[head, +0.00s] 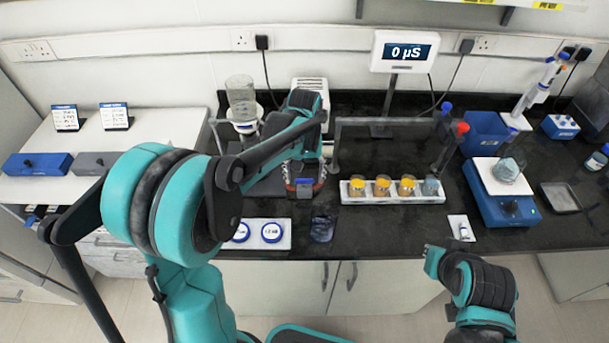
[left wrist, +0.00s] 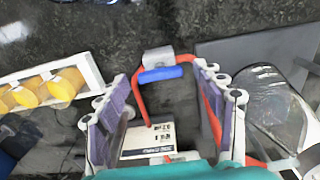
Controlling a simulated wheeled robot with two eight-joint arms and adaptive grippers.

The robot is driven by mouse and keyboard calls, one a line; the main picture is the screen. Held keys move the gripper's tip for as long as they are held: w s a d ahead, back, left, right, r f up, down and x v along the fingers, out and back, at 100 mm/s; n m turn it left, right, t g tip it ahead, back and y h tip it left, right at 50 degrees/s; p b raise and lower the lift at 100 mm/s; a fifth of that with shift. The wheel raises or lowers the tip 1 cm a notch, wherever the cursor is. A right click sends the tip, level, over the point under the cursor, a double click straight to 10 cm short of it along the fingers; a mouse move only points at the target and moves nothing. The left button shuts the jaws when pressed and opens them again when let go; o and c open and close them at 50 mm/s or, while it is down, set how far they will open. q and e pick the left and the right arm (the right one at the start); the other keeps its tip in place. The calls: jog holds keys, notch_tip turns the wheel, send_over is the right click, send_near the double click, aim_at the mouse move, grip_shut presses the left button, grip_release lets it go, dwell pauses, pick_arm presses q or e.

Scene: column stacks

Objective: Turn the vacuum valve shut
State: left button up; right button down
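The vacuum valve shows in the left wrist view as a blue handle (left wrist: 161,74) on a small grey body, with red tubing running from both sides. In the head view the blue handle (head: 304,182) shows small at my left gripper. My left gripper (left wrist: 165,88) is open, its two purple-padded fingers apart on either side of the tubing, with the valve between or just beyond their tips. I cannot tell whether either finger touches it. In the head view my left gripper (head: 304,172) is partly hidden by its own wrist. My right arm is at the lower right; its fingers are not clear.
A white rack (head: 394,190) with orange-filled beakers stands right of my left gripper. A glass flask (head: 241,98) stands behind to the left. A tray with blue-lidded dishes (head: 271,234) lies in front. A blue balance (head: 502,194) is at right. Some dark counter between is bare.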

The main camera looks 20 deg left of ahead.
pick_arm(q)
jog(key=c, duration=1)
jog(key=shift+m, duration=0.3)
jog(key=m+p, duration=0.1)
jog(key=m, duration=0.2)
jog(key=shift+m, duration=0.4)
jog(key=m, duration=0.5)
jog(key=shift+p, duration=0.4)
jog(key=m, duration=0.4)
jog(key=shift+m, duration=0.4)
jog(key=shift+m+p, duration=0.35)
jog(key=shift+m, duration=1.45)
